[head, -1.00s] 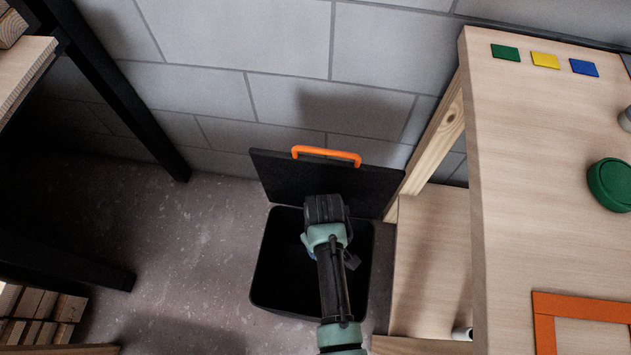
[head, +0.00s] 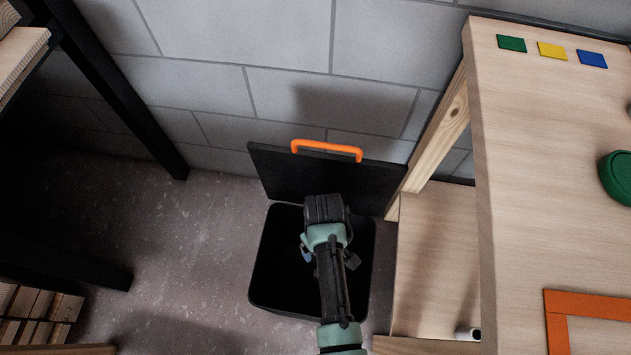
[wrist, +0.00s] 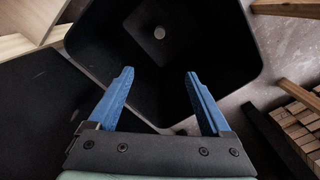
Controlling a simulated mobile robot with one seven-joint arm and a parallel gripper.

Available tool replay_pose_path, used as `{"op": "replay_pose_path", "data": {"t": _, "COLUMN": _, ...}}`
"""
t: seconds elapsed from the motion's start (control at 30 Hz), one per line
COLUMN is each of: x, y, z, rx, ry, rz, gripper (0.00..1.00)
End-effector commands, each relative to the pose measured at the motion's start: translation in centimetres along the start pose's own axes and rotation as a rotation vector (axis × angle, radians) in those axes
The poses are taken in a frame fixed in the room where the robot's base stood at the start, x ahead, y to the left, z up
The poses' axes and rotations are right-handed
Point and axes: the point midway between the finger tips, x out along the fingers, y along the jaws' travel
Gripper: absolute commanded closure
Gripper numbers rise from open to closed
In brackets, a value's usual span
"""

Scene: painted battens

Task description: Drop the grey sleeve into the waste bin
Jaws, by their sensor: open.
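The black waste bin (head: 262,270) stands on the floor against the wall with its lid (head: 285,178) up. It also fills the upper middle of the wrist view (wrist: 215,70). A small round grey thing (wrist: 159,32), seen inside the bin in the wrist view, looks like the grey sleeve end-on; its depth is hard to judge. My gripper (wrist: 159,73) is over the bin opening, its blue fingers spread wide with nothing between them.
The workbench (head: 540,200) on the right holds a green round lid (head: 617,178), coloured squares and an orange frame (head: 590,302). A pale cylinder (head: 467,334) lies on the lower shelf (head: 432,265). A dark rack with timber stands at left. Floor (head: 190,240) left of the bin is clear.

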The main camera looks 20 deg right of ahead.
Motion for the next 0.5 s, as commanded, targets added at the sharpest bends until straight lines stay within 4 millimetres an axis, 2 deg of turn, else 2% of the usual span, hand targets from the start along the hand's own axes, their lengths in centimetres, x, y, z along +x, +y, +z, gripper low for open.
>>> {"op": "replay_pose_path", "data": {"t": 0.17, "x": -2.1, "y": 0.0, "z": -0.1, "rx": 0.0, "ry": 0.002, "rz": 0.001, "gripper": 0.17}}
{"op": "replay_pose_path", "data": {"t": 0.5, "x": -9.6, "y": 0.0, "z": -0.1, "rx": -0.001, "ry": 0.003, "rz": 0.002, "gripper": 0.17}}
